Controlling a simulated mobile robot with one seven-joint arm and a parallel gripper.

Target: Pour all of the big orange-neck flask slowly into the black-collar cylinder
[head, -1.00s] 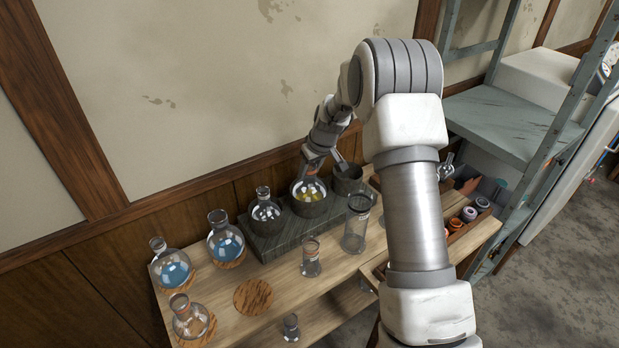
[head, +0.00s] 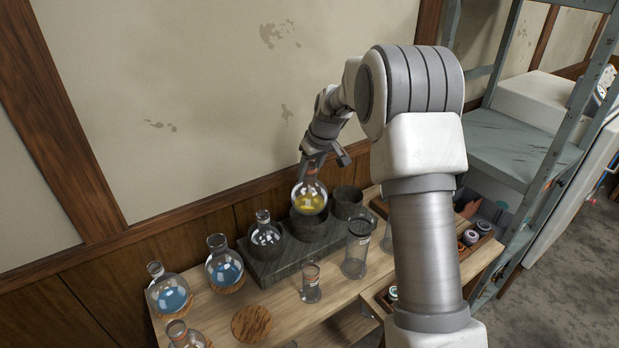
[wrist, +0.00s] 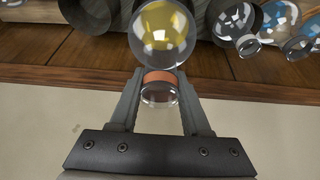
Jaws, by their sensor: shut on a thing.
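The big orange-neck flask (head: 309,200) holds yellow liquid. My gripper (head: 314,168) is shut on its neck and holds it above the dark block. In the wrist view the flask (wrist: 165,38) sits between the fingers of my gripper (wrist: 160,84), its orange band and glass mouth near the palm. The flask looks about upright. A tall clear cylinder with a dark collar (head: 357,250) stands on the table to the right and in front of the block, apart from the flask. It looks empty.
The dark block (head: 285,262) carries a smaller clear flask (head: 264,236) and an empty dark cup (head: 347,203). A smaller cylinder (head: 311,285) stands in front. Two blue-liquid flasks (head: 225,269) (head: 170,295) are at left. A cork mat (head: 251,323) is bare.

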